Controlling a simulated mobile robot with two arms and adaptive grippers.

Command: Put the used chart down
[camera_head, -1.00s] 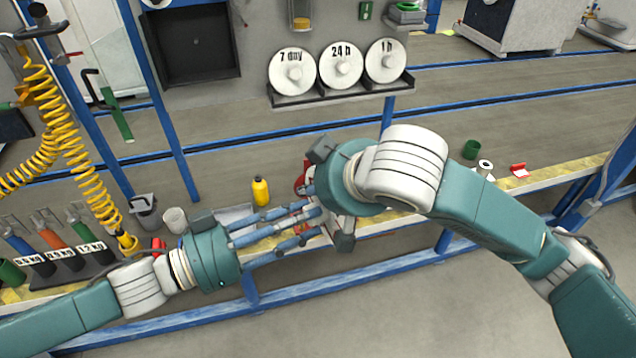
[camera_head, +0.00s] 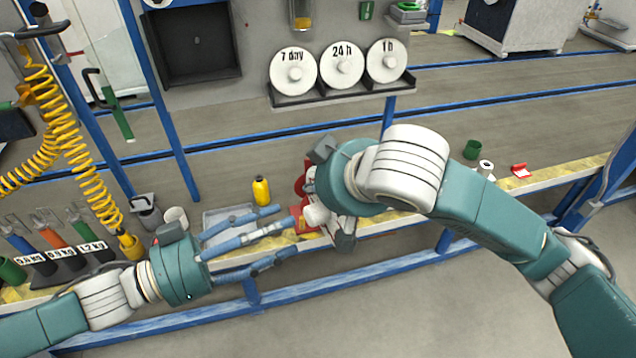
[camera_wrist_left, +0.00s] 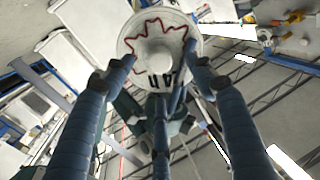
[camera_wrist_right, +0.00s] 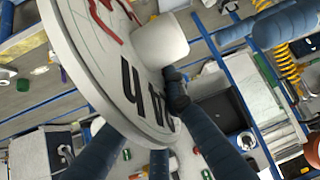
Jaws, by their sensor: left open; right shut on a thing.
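The used chart is a white disc with a red trace and "24 h" lettering. It shows face-on in the left wrist view (camera_wrist_left: 134,44) and large, close up and tilted in the right wrist view (camera_wrist_right: 82,62). My right gripper (camera_wrist_right: 165,125) is shut on it. In the head view the right hand (camera_head: 335,190) hides most of the chart. My left gripper (camera_head: 268,238) is open and empty, left of the right hand, its fingers pointing towards it and apart from the chart.
Discs marked 7 day (camera_head: 293,88), 24 h (camera_head: 325,80) and 1 h (camera_head: 372,75) stand on a wall rack. A yellow bottle (camera_head: 261,192) and a grey tray (camera_head: 213,218) are behind the left fingers. A black open bin (camera_head: 195,45) hangs upper left.

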